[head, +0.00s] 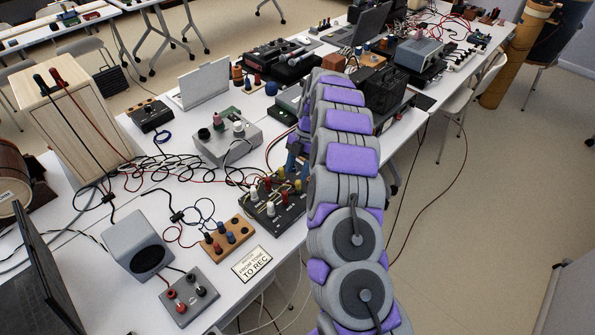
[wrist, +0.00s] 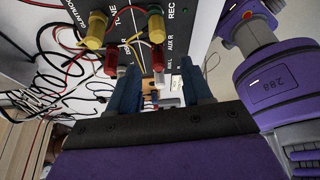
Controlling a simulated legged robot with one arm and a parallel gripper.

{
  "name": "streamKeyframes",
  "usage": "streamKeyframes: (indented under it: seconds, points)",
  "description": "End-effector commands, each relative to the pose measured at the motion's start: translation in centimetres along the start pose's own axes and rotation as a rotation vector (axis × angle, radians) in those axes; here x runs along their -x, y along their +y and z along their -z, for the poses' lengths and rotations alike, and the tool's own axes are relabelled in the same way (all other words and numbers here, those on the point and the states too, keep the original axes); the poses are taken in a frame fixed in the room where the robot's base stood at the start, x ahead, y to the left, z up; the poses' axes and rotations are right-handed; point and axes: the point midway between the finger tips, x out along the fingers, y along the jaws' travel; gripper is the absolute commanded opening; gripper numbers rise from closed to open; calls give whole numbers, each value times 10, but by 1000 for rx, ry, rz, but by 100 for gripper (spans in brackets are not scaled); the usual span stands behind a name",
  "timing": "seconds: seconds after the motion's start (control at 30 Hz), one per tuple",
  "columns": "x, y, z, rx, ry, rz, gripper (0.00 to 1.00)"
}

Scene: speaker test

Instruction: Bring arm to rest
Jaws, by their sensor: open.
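My arm (head: 345,150) reaches from the bottom edge up over the front edge of the white table in the head view. My gripper (wrist: 160,88) is open, with its two dark blue fingers apart in the wrist view. In the head view, part of the blue fingers shows left of my arm, just above the black panel box (head: 277,208); the rest is hidden. In the wrist view the black panel (wrist: 140,35) shows lettering and yellow, red and white posts close to the fingertips. A white-tipped red post (wrist: 157,55) appears between the fingers; I cannot tell whether they touch it.
A grey box with knobs (head: 228,140), a small speaker (head: 138,245), an orange terminal block (head: 229,237) and a "TO REC" sign (head: 252,265) crowd the table. Loose cables (head: 150,170) lie among them. Open floor (head: 500,210) lies right of my arm.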

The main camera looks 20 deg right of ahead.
Motion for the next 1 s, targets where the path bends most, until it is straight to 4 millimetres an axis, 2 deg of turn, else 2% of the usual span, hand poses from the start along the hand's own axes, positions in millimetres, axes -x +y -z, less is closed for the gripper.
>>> streamKeyframes:
  seconds: [0.13, 0.67, 0.77, 0.83, 1.0]
  points:
    - [6, 0, 2, -1, -1, -1, 49]
    - [8, 0, 5, -9, 0, -1, 49]
    - [15, 0, 16, -46, 1, -4, 49]
    - [24, -1, 31, -96, 1, -8, 49]
    - [48, -10, 79, -275, 0, -6, 49]
